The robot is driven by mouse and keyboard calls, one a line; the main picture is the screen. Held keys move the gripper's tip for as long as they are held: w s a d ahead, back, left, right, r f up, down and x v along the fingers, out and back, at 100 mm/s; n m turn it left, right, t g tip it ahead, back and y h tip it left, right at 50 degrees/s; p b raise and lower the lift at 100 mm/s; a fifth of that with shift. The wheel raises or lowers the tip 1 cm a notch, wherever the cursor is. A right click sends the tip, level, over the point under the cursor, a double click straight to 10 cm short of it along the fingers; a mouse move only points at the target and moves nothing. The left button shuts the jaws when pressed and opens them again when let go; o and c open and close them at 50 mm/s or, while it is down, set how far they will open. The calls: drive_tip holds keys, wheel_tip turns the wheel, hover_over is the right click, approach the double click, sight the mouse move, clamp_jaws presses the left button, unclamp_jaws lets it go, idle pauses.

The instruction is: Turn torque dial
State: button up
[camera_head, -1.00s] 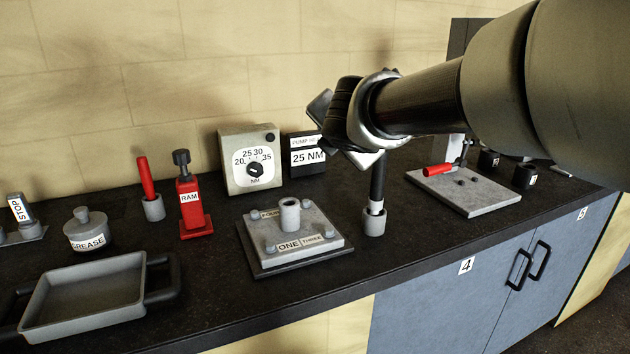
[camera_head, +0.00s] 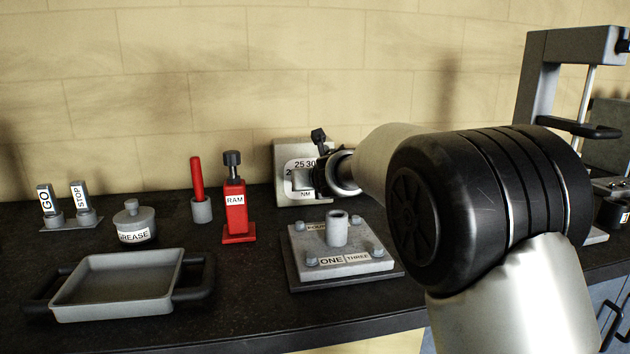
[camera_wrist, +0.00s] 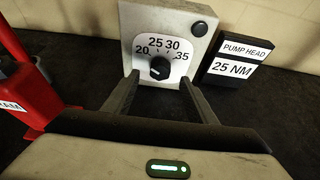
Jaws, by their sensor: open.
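The torque dial is a black round knob (camera_wrist: 160,67) on a pale grey box (camera_wrist: 198,28) with a white face marked 20, 25, 30 and 35. In the head view the box (camera_head: 283,160) stands at the back of the bench, and my arm hides its knob and right side. My gripper (camera_wrist: 160,88) is open and empty in the wrist view. Its two fingers point at the box, one toward each side of the knob. I cannot tell whether they touch the box. In the head view my gripper (camera_head: 318,162) is in front of the dial face.
A black sign (camera_wrist: 236,57) reading "PUMP HEAD 25 NM" stands right of the box. A red ram (camera_head: 236,210) stands to its left. A bolted plate (camera_head: 340,262) lies in front. A grey tray (camera_head: 118,287) and a grease pot (camera_head: 135,222) are farther left.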

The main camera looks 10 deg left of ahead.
drive_tip(key=p+x, duration=0.1)
drive_tip(key=x, duration=0.4)
drive_tip(key=shift+w+a+f+p, duration=0.1)
drive_tip(key=shift+w+f+p, duration=0.1)
drive_tip(key=shift+w+p, duration=0.2)
drive_tip(key=shift+s, duration=0.1)
drive_tip(key=c, duration=1.1)
drive_tip(key=shift+o, duration=0.2)
drive_tip(key=shift+m, duration=0.3)
drive_tip(key=shift+d+m+g+y+b, duration=0.25)
drive_tip(key=shift+m+g+y+b, duration=0.1)
drive_tip(key=shift+m+y, duration=0.5)
drive_tip(key=shift+w+d+f+m+y+b, duration=0.15)
drive_tip(key=shift+m+y, duration=0.3)
drive_tip(key=shift+m, duration=0.35)
drive_tip(key=shift+w+a+r+m+y+b, duration=0.15)
drive_tip(key=shift+m+y, duration=0.25)
drive_tip(key=shift+m, duration=0.35)
drive_tip(key=shift+s+d+f+g, duration=0.1)
drive_tip(key=shift+g, duration=0.15)
